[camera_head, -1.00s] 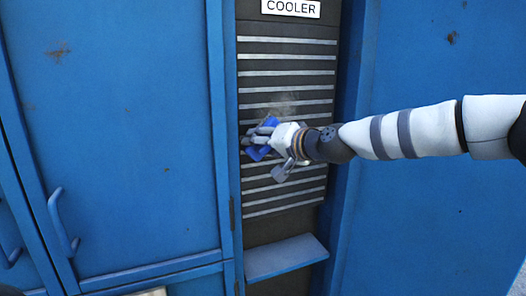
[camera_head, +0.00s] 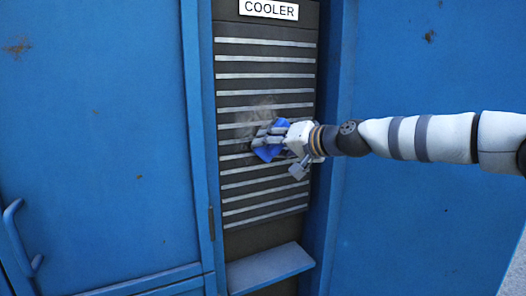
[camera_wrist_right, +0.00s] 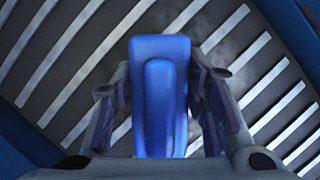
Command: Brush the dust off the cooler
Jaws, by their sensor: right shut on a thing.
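The cooler (camera_head: 266,83) is a tall dark panel with several pale horizontal slats and a "COOLER" sign (camera_head: 269,9) at its top. A greyish dust patch (camera_head: 262,108) lies on its middle slats. My right gripper (camera_head: 268,141) is in front of the slats, just below the dust patch. It is shut on a blue brush (camera_head: 268,153); the brush also fills the middle of the right wrist view (camera_wrist_right: 160,90), between the two fingers. I cannot tell whether the brush touches the slats. My left gripper is not in view.
A blue ledge (camera_head: 270,268) juts out below the slats. Blue cabinet panels flank the cooler, the left one with a blue handle (camera_head: 20,238). A raised blue frame edge (camera_head: 330,120) runs along the cooler's right side.

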